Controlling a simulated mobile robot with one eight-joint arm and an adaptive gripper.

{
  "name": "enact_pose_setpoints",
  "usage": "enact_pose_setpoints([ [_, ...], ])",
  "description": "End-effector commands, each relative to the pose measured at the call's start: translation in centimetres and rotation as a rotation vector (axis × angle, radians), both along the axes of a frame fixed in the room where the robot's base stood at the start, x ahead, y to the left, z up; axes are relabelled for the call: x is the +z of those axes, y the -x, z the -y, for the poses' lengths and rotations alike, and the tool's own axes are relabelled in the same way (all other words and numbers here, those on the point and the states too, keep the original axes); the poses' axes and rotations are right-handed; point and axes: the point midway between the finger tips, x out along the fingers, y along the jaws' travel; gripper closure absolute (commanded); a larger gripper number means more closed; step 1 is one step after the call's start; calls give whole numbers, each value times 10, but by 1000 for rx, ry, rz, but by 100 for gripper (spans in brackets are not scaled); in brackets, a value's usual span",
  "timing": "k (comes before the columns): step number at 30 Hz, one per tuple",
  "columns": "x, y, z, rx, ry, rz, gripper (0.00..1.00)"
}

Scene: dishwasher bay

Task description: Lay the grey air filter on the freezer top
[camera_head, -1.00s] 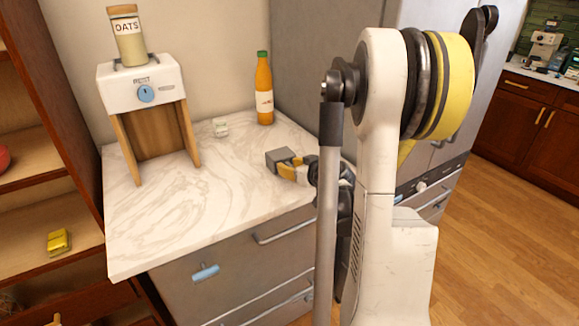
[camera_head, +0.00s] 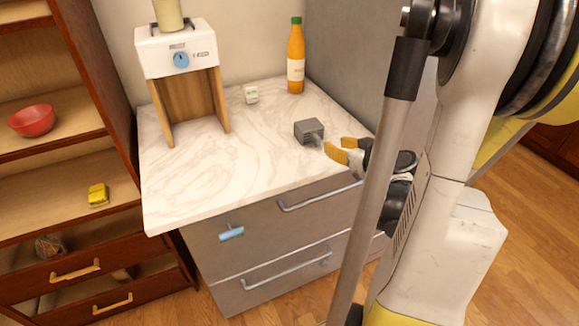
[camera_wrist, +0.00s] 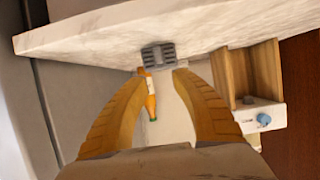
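The grey air filter (camera_head: 309,130), a small ribbed grey block, rests on the marble-patterned top (camera_head: 262,155) above the grey drawer unit. It also shows in the wrist view (camera_wrist: 158,54), just beyond my fingertips. My gripper (camera_head: 339,147) has its yellow fingers apart and is just right of the filter in the head view. In the wrist view the open fingers (camera_wrist: 160,72) have nothing between them at the tips, and a small gap to the filter seems to show.
A white dispenser (camera_head: 178,50) on wooden sides stands at the back left. A wooden shelf unit (camera_head: 110,60) is on the left. The front left of the top is clear.

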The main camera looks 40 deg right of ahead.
Motion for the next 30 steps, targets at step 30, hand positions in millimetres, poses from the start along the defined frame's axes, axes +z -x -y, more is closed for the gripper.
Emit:
enact_pose_setpoints([
  [30, 48, 70, -336, 227, -62, -554, 69],
])
